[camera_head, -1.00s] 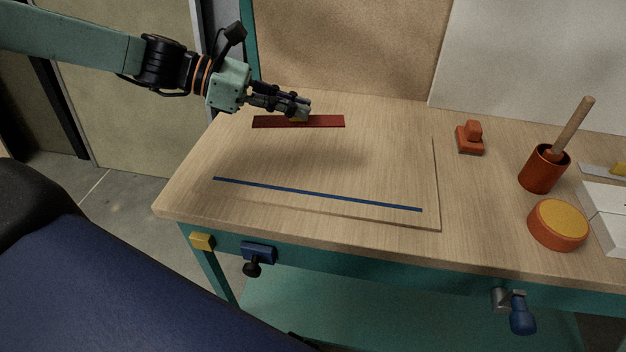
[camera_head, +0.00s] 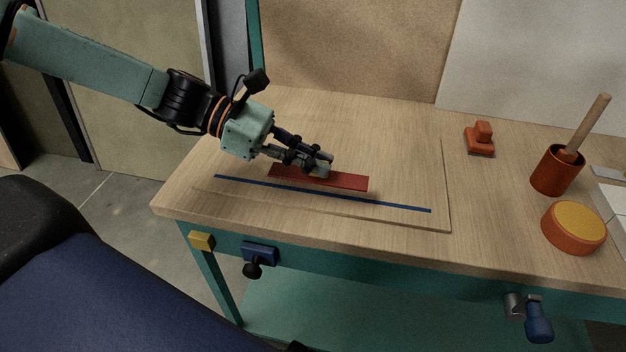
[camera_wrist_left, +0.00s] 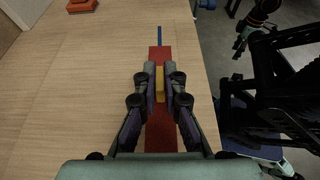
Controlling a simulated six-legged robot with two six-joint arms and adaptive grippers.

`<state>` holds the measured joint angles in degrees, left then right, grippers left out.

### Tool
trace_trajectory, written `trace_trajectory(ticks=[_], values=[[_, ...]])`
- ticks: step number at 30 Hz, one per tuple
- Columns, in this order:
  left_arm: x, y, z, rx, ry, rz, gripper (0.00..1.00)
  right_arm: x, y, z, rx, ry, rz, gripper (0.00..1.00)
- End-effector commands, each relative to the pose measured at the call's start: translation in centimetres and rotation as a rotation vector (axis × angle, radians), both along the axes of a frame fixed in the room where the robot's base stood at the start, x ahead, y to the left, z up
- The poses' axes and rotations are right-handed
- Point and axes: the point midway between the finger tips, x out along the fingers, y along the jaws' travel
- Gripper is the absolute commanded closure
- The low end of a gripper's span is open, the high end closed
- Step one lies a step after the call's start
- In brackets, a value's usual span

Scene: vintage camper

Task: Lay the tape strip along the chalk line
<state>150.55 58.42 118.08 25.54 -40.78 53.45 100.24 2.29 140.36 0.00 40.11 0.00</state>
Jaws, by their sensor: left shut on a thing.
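The tape strip is a flat dark-red bar (camera_head: 345,181); it also shows in the left wrist view (camera_wrist_left: 160,135). My left gripper (camera_head: 322,168) is shut on a small yellow block (camera_wrist_left: 160,82) on top of the strip. The chalk line is a thin blue line (camera_head: 400,207) on the board. In the head view the strip is just behind the line and nearly parallel to it. In the left wrist view the line (camera_wrist_left: 159,36) runs out from the strip's far end; the strip hides the rest. The strip seems slightly above the board. A dark gripper-like part (camera_wrist_left: 238,48), perhaps my right gripper, is small and unclear.
A thin wooden board (camera_head: 420,165) lies on the workbench. To the right stand an orange-red block (camera_head: 480,145), a red cup (camera_head: 555,172) with a wooden handle, and a round orange tub (camera_head: 575,228). The board around the strip is clear.

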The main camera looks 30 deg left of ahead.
Motion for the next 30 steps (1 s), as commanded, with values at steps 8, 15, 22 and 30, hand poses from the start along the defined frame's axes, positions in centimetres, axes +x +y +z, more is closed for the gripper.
trace_trajectory(ticks=[8, 15, 22, 30], values=[[0.0, 0.0, -3.3, -0.001, 0.003, 0.001, 1.00, 0.0, 0.0, -2.4, 0.000, 0.000, 0.000, 0.48], [0.0, 0.0, -3.5, -0.001, -0.001, 0.001, 1.00, 0.0, 0.0, -2.5, 0.000, 0.000, 0.000, 0.48], [0.0, 0.0, -3.9, 0.000, 0.001, 0.001, 1.00, 0.0, 0.0, -2.7, 0.000, 0.000, 0.000, 0.48], [0.0, 0.0, -3.8, 0.000, 0.001, 0.001, 0.69, 0.0, 0.0, -2.7, 0.000, 0.000, 0.000, 0.48]])
